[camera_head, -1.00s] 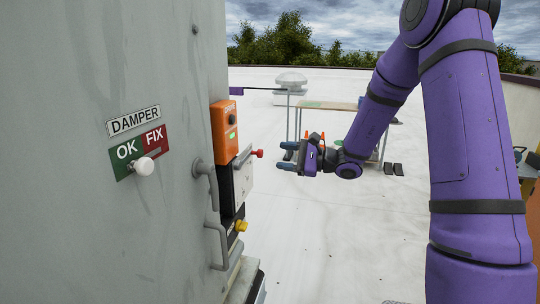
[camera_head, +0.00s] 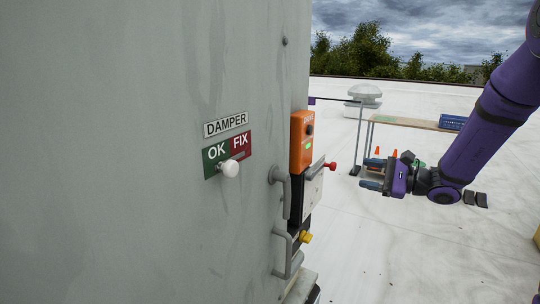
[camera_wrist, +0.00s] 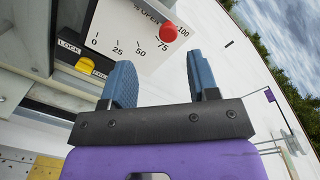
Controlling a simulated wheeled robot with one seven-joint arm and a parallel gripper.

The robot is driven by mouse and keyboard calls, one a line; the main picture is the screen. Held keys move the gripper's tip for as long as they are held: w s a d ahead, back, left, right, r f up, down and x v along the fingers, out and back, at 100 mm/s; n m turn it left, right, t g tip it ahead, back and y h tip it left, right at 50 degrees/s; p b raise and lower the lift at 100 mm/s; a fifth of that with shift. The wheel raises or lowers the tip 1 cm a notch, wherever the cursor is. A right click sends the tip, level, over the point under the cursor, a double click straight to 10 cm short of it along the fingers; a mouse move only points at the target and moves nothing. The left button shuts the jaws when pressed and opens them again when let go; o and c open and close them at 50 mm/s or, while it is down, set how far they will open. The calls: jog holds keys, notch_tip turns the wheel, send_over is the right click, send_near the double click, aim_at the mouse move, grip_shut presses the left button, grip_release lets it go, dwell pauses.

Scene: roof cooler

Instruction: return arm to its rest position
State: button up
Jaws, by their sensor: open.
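My gripper (camera_head: 372,174) is at the end of my purple arm, to the right of the grey cooler cabinet (camera_head: 150,120) in the head view. Its two blue fingers are apart with nothing between them, as the wrist view also shows (camera_wrist: 165,82). The fingers point left toward the panel side of the cabinet. A red knob (camera_head: 330,166) on a white scale plate (camera_head: 312,190) is just left of the fingers, and a gap shows between them in the head view. In the wrist view the red knob (camera_wrist: 168,32) lies beyond the fingers, near the 75 mark.
An orange box (camera_head: 301,140), grey handles (camera_head: 281,190) and a yellow knob (camera_head: 306,237) stick out from the cabinet. A table (camera_head: 405,123) with a blue crate (camera_head: 453,122) stands behind. The white roof at right is open.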

jog(key=s+a+r+n+g+h, duration=0.25)
jog(key=s+a+n+g, duration=0.2)
jog(key=s, duration=0.35)
jog(key=s+a+r+n+g+h, duration=0.2)
jog(key=s+a+r+n+g, duration=0.25)
jog(key=s, duration=0.45)
jog(key=s+d+r+n+t+h, duration=0.2)
jog(key=s+d+n+h, duration=0.1)
jog(key=s+h, duration=0.2)
jog(key=s+d+r+n+t+h, duration=0.2)
jog(key=s+h, duration=0.3)
jog(key=s, duration=0.5)
jog(key=shift+s+d+n+t, duration=0.35)
jog(key=shift+d+n, duration=0.25)
jog(key=shift+d, duration=0.3)
jog(key=shift+c, duration=0.5)
